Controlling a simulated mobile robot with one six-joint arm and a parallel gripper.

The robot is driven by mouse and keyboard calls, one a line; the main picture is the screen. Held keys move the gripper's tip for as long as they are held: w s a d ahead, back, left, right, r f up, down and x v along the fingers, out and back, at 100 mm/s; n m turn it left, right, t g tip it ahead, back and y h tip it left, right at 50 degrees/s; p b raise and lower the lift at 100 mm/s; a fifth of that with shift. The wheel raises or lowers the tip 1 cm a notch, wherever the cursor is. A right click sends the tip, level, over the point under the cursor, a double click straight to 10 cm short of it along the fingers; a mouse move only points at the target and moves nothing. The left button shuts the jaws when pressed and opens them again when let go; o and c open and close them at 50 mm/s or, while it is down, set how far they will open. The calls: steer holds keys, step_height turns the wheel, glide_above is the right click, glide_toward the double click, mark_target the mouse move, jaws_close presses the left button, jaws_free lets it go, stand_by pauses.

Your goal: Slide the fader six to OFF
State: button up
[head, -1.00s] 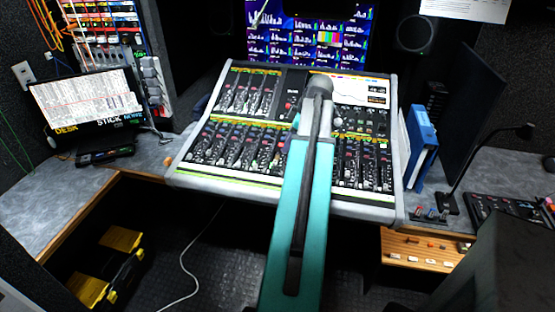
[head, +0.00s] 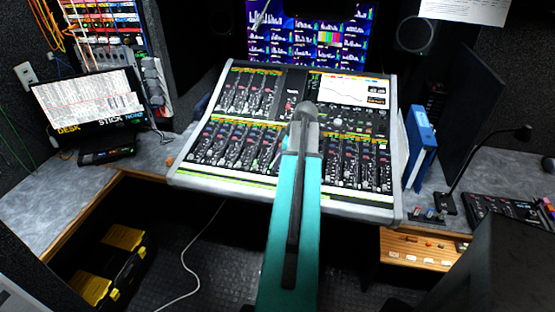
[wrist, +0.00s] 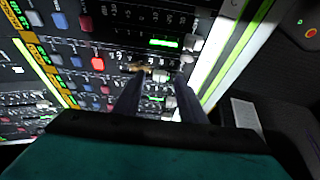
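The mixing console (head: 180,178) stands in the middle of the head view, with rows of channel strips and faders. In the wrist view, my gripper (wrist: 158,78) is low over the console near its light front edge. Its two dark fingers are apart, with a gap between them. A small pale fader cap (wrist: 160,75) shows in or just beyond that gap; I cannot tell whether the fingers touch it. Another pale cap (wrist: 193,42) is further up. I cannot read which one is fader six. In the head view my arm hides the gripper and the strips beneath it.
Monitors (head: 330,40) rise behind the console. A blue binder (head: 421,140) stands to its right, beside a gooseneck lamp (head: 490,150). A laptop-like screen (head: 88,98) is on the left desk. A yellow-and-black case (head: 120,240) lies on the floor.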

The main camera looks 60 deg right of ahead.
steer(key=shift+w+f, duration=0.3)
steer(key=shift+f, duration=0.3)
steer(key=shift+c, duration=0.3)
jaws_close()
